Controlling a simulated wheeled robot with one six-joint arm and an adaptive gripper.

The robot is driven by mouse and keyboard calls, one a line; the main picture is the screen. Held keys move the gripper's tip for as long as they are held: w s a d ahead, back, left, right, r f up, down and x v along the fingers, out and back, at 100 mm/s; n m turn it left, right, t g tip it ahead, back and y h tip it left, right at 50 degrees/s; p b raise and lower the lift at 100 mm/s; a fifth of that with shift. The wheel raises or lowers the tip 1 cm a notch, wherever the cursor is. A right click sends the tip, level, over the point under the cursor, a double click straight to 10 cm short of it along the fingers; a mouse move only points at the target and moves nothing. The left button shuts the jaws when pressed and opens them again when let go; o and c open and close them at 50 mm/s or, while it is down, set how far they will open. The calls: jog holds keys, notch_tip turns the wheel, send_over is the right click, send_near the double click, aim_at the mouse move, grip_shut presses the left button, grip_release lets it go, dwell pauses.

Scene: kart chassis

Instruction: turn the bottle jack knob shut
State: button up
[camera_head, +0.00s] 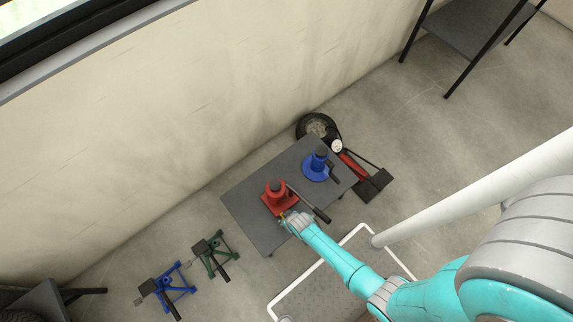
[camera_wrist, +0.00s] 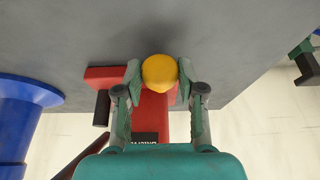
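The red bottle jack (camera_head: 277,197) stands on a grey table, and its red body (camera_wrist: 153,108) shows behind my fingers in the wrist view. Its round yellow knob (camera_wrist: 159,72) sits at the jack's near side. My gripper (camera_wrist: 159,78) has one fingertip on each side of the knob, and both appear to touch it. In the head view my gripper (camera_head: 291,219) is low beside the red jack's base. The knob is mostly hidden there. The knob's turn position cannot be told.
A blue bottle jack (camera_head: 318,166) stands on the same grey table (camera_head: 243,200), with its blue side (camera_wrist: 20,120) left in the wrist view. A dark lever (camera_head: 313,208) extends from the red jack beside my gripper. Green (camera_head: 212,256) and blue (camera_head: 170,288) stands are on the floor.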

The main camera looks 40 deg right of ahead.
jog(key=shift+s+d+y, duration=0.1)
jog(key=shift+y, duration=0.6)
jog(key=o, duration=1.1)
jog(key=v, duration=1.2)
